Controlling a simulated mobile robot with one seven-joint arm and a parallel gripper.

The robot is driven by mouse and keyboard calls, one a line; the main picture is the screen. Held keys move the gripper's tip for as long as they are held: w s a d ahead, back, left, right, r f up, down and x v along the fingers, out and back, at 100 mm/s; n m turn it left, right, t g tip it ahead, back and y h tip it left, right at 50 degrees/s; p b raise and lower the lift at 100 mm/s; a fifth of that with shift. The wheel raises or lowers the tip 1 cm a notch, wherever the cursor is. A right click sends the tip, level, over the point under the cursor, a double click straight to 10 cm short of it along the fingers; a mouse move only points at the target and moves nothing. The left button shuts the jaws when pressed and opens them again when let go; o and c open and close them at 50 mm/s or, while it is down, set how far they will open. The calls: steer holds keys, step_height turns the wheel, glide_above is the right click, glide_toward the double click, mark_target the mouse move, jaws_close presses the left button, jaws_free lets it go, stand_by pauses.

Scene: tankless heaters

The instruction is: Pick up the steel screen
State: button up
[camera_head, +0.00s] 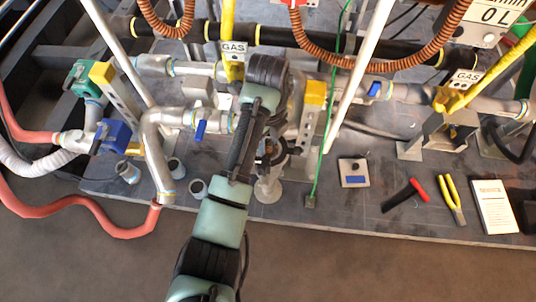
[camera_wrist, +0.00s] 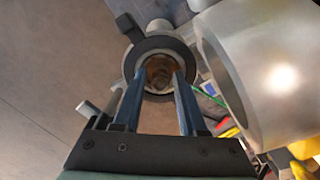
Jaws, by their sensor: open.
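My gripper (camera_wrist: 159,78) is open in the wrist view. Its two blue-grey fingers reach to a round opening with a dark ring (camera_wrist: 152,45). A brownish round piece inside the ring, possibly the steel screen (camera_wrist: 159,70), shows between the fingertips. I cannot tell whether the fingers touch it, and its depth is unclear. In the head view my arm runs up the middle and hides much of this spot, and I cannot pick out the screen there.
A large silvery cylinder (camera_wrist: 268,75) stands close on the right in the wrist view. Metal pipes (camera_head: 195,118) with valves and a green cord (camera_head: 325,150) surround the arm. Red-handled pliers (camera_head: 405,194), yellow-handled pliers (camera_head: 453,199) and a white booklet (camera_head: 493,207) lie at the right.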

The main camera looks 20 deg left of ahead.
jaws_close()
stand_by(1.3)
